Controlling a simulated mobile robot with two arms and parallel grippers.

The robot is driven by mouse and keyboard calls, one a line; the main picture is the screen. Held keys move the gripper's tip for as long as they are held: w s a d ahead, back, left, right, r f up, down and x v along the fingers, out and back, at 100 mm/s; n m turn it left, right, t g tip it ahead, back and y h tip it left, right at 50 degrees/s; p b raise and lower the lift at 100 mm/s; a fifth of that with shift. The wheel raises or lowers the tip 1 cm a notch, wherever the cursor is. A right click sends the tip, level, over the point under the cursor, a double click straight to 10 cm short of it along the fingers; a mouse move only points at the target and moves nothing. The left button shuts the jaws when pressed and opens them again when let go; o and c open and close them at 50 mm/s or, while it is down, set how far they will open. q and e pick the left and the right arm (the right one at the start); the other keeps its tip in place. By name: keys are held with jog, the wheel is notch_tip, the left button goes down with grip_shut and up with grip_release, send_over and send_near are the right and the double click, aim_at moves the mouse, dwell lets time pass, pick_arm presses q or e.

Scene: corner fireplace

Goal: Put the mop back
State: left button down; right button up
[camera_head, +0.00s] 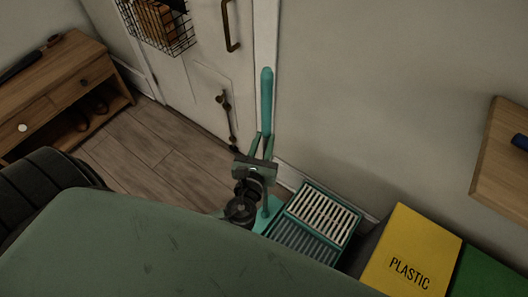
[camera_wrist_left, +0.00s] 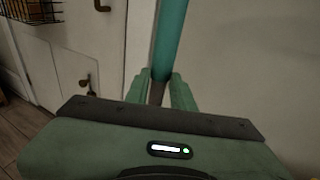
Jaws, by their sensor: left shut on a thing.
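The mop's teal handle (camera_head: 266,95) stands close to upright in front of the wall, by the white door's frame. My left gripper (camera_head: 262,146) is shut on the handle below its rounded top. In the left wrist view the handle (camera_wrist_left: 168,40) runs up from between the green fingers (camera_wrist_left: 160,90). The mop's lower end is mostly hidden behind my arm and body, so I cannot tell whether it touches anything. A teal bucket (camera_head: 353,239) with slatted grates on top stands on the floor against the wall, just right of the handle's lower part.
A yellow bin marked PLASTIC (camera_head: 412,250) and a green bin (camera_head: 492,274) stand right of the bucket. A wooden shelf (camera_head: 505,165) juts from the right wall. A wooden bench (camera_head: 60,90) stands at left. The wooden floor (camera_head: 150,150) before the door (camera_head: 205,70) is clear.

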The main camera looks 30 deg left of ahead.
aim_at(265, 147)
pick_arm(q)
jog(key=shift+f+b, duration=0.6)
jog(key=shift+f, duration=1.55)
jog(key=shift+f, duration=0.15)
jog(key=c, duration=1.2)
grip_release()
